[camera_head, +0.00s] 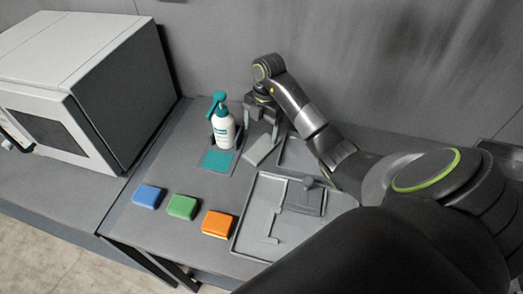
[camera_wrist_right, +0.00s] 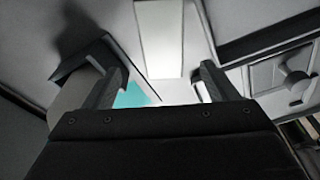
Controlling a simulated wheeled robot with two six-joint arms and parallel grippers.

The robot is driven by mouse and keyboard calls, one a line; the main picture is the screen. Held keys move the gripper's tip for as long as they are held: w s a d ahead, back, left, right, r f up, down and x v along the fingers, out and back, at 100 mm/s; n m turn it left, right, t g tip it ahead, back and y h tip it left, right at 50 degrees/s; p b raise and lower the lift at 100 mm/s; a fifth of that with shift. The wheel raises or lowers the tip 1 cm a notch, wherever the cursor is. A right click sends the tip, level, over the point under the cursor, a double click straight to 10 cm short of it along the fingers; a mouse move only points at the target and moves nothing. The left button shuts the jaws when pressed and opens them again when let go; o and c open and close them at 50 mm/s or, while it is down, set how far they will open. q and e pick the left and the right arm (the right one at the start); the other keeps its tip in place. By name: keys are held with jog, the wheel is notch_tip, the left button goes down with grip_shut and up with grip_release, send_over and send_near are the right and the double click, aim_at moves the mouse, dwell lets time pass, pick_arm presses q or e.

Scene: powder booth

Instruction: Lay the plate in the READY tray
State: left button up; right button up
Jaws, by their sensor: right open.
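A light grey plate (camera_head: 261,149) lies flat on the bench, right of the teal square; it also shows as a pale strip in the wrist view (camera_wrist_right: 159,38). My right gripper (camera_head: 261,112) is above the bench, close to the plate's far end. It is open, with nothing seen between its fingers (camera_wrist_right: 162,80). A grey tray (camera_head: 238,240) with raised parts and a round knob inside lies at the front right of the bench. A second tray (camera_head: 284,160) lies behind it, partly hidden by my right arm. I can read no READY label on either. My left gripper is out of view.
A white pump bottle (camera_head: 223,131) with a teal top stands just left of my right gripper, behind a teal square (camera_head: 217,161). Blue (camera_head: 148,196), green (camera_head: 182,207) and orange (camera_head: 217,224) blocks line the front. A white box-shaped machine (camera_head: 75,85) stands left.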

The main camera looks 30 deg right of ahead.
aim_at(261, 147)
jog(key=shift+a+f, duration=0.1)
jog(key=shift+f, duration=0.65)
jog(key=f+b, duration=0.3)
jog(key=shift+s+d+b, duration=0.15)
jog(key=shift+d+b, duration=0.05)
jog(key=shift+b, duration=0.1)
jog(key=shift+f, duration=0.3)
jog(key=shift+a+f, duration=0.15)
jog(key=shift+f, duration=0.55)
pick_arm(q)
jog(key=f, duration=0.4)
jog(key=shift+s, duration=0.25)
pick_arm(e)
jog(key=c, duration=1.3)
jog(key=shift+c, duration=0.2)
